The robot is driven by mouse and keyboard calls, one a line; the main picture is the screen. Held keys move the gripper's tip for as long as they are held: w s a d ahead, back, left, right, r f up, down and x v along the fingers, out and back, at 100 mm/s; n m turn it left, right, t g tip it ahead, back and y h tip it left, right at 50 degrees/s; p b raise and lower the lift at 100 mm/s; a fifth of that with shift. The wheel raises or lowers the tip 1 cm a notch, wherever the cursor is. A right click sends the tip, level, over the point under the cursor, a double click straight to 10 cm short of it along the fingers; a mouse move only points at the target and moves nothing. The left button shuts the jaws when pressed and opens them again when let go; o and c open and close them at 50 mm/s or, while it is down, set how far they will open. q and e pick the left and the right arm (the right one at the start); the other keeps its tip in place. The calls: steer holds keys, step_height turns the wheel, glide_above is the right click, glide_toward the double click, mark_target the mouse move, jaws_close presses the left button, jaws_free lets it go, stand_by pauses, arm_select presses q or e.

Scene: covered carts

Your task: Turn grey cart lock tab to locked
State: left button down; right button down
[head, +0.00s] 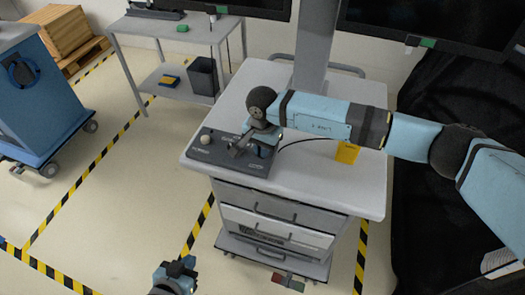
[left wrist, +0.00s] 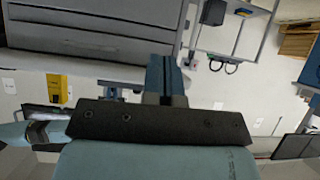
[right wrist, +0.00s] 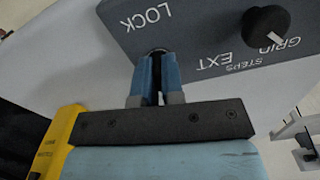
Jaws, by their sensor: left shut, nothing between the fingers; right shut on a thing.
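The grey cart (head: 300,180) stands in the middle of the head view, with a dark control box (head: 213,156) on its top. In the right wrist view the box (right wrist: 190,40) carries the words LOCK, EXT and GRID STEPS. My right gripper (head: 262,150) reaches down to the box; its blue fingertips (right wrist: 158,56) are shut at the box edge beside the word LOCK. They hide most of the small part they grip, so the tab's angle cannot be told. My left gripper (head: 180,266) is shut and empty, low in front of the cart; its fingers show in the left wrist view (left wrist: 165,75).
A black knob (right wrist: 265,25) stands on the box near GRID STEPS. A grey side table (head: 165,30) and a blue cart (head: 40,95) stand at left. Striped floor lines surround open floor.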

steer(key=m+b, duration=0.6)
steer(key=m, duration=0.1)
steer(key=shift+f+b, duration=0.2)
steer(key=shift+b, duration=0.1)
steer(key=m+b, duration=0.3)
steer(key=m, duration=0.1)
steer(key=shift+m, duration=0.4)
steer(key=shift+r+m+b, duration=0.1)
steer(key=shift+m+b, duration=0.5)
steer(key=shift+m, duration=0.2)
steer(key=shift+m+b, duration=0.45)
steer(key=shift+m, duration=0.45)
arm_select(q)
step_height(320, 180, down, 11)
steer(key=shift+w+d+r+n+g, duration=0.15)
steer(key=shift+w+d+n+g, duration=0.15)
steer(key=shift+w+d+n, duration=0.1)
arm_select(e)
steer(key=shift+r+m, duration=0.1)
steer(key=shift+m, duration=0.2)
arm_select(q)
steer(key=shift+a, duration=0.25)
arm_select(e)
steer(key=c, duration=1.2)
jaws_free()
steer(key=shift+c, duration=0.2)
